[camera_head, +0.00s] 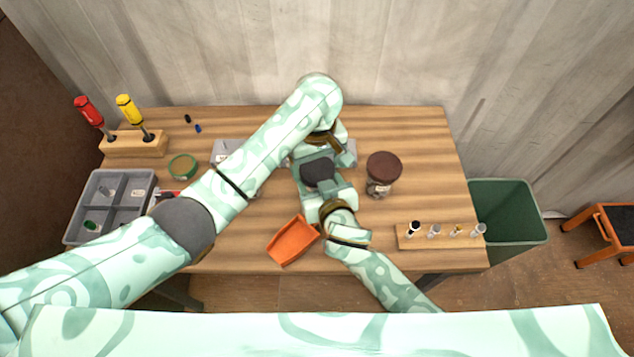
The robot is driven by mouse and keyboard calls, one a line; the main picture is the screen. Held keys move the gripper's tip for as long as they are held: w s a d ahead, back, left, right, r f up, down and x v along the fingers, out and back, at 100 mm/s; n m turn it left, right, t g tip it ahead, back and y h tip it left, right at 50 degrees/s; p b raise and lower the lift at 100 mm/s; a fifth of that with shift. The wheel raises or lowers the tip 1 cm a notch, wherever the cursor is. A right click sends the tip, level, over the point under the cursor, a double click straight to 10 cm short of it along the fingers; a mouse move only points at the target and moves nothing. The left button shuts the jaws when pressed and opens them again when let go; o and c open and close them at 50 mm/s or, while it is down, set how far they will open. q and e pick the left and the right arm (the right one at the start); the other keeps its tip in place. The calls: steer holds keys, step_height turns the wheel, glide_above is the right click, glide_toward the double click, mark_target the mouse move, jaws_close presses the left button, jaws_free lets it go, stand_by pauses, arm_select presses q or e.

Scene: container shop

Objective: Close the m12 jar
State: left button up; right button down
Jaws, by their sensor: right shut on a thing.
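A jar with a dark round top (318,171) stands mid-table, mostly hidden by both grippers; I cannot tell whether that top is a seated lid. My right gripper (320,187) comes from the lower right and is shut on this jar. My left gripper (325,152) reaches in from behind, close to the dark top; its fingers are too hidden to tell open from shut. A second jar (379,188) with a brown lid (384,166) and metal parts inside stands to the right, apart from both grippers. No m12 label is readable.
An orange scoop-like tray (293,240) lies at the front edge. A vial rack (403,239) is front right, a grey divided tray (152,187) left. A screwdriver block (135,146) and green ring (183,167) are back left. A green bin (515,215) stands off the right end.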

arm_select(q)
steer(key=c, duration=0.6)
steer(key=shift+o, duration=0.2)
steer(key=m, duration=0.3)
steer(key=shift+m, duration=0.3)
steer(key=o, duration=1.1)
steer(key=shift+c, duration=0.2)
steer(key=shift+r, duration=0.15)
steer(key=shift+r, duration=2.15)
steer(key=shift+c, duration=0.3)
